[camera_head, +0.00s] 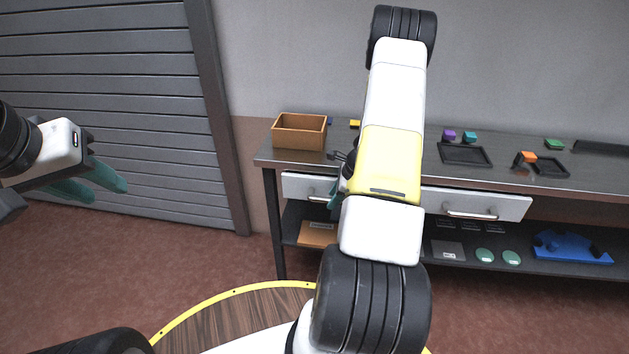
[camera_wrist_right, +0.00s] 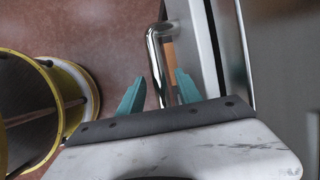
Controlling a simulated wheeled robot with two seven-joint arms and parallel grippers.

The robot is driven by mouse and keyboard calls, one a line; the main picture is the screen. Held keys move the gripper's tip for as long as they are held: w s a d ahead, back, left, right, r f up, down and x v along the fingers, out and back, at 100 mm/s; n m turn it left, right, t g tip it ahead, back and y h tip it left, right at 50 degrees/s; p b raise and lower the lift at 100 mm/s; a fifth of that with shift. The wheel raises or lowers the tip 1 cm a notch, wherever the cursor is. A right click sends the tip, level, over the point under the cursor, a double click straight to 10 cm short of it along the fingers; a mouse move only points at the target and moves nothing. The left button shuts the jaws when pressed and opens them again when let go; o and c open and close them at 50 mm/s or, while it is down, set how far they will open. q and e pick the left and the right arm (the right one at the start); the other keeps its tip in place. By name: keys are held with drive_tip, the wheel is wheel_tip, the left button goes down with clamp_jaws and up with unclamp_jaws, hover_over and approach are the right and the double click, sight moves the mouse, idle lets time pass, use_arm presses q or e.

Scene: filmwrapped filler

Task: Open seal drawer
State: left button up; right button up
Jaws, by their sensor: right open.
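Two white-fronted drawers hang under the workbench top; no label shows which one is the seal drawer. The left drawer (camera_head: 296,187) is partly hidden by my right arm and looks closed. Its metal bar handle (camera_wrist_right: 157,62) shows in the right wrist view. My right gripper (camera_wrist_right: 160,90) is open, with its teal fingers on either side of the handle's near end; I cannot tell whether they touch it. The right drawer (camera_head: 510,206) has its own bar handle and also looks closed. My left gripper (camera_head: 108,192) is open and empty, far left of the bench.
The workbench (camera_head: 264,156) carries a wooden box (camera_head: 300,132), black trays (camera_head: 466,154) and small coloured blocks. The lower shelf holds green discs (camera_head: 484,255), a blue part (camera_head: 572,248) and a flat brown box (camera_head: 318,234). A grey shutter (camera_head: 110,110) stands left. Floor before the bench is clear.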

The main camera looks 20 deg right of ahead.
clamp_jaws()
idle(1.4)
